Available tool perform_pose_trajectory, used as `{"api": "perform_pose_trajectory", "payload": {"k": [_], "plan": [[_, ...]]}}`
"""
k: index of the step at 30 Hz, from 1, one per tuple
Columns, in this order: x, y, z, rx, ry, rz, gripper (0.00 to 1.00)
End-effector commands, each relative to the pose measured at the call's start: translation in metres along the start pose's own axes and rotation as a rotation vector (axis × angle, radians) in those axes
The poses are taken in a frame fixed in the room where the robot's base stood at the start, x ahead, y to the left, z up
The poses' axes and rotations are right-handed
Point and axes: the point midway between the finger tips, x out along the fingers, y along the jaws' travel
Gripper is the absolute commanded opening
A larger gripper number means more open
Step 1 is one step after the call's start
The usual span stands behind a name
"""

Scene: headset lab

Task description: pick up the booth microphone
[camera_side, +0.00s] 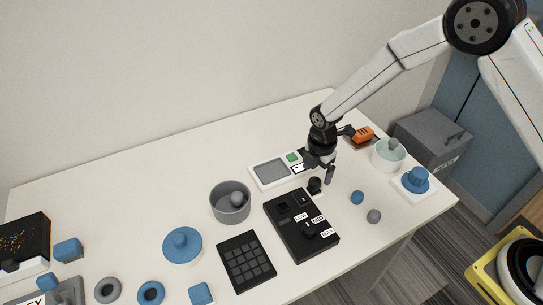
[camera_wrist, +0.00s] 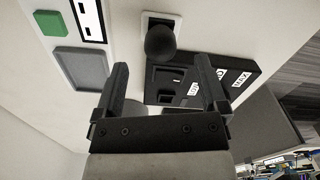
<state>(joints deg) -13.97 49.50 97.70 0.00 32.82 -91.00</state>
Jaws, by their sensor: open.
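A dark round-topped object that looks like the booth microphone (camera_wrist: 161,42) stands on a small white base in the wrist view. In the side view it shows as a small black shape (camera_side: 314,186) just below my gripper (camera_side: 320,173), at the back edge of a black control box. My gripper also shows in the wrist view (camera_wrist: 162,78), with its two fingers spread apart and nothing between them. The dark round top lies beyond the fingertips, roughly centred between them. The microphone's lower part is mostly hidden.
The black control box (camera_side: 319,239) with labels stands close by. A white panel (camera_side: 267,174) with a grey screen lies to its left. A grey pot (camera_side: 230,203), blue ball (camera_side: 357,197) and grey ball (camera_side: 374,216) are near. The back left table is clear.

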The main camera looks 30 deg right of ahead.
Motion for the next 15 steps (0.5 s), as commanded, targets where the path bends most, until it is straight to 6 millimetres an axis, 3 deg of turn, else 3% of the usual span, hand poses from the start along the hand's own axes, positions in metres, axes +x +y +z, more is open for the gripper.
{"api": "perform_pose_trajectory", "payload": {"k": [9,15], "plan": [[0.033,0.0,-0.001,0.0,-0.001,-0.001,0.92],[0.04,0.0,-0.001,0.0,-0.002,0.002,0.92]]}}
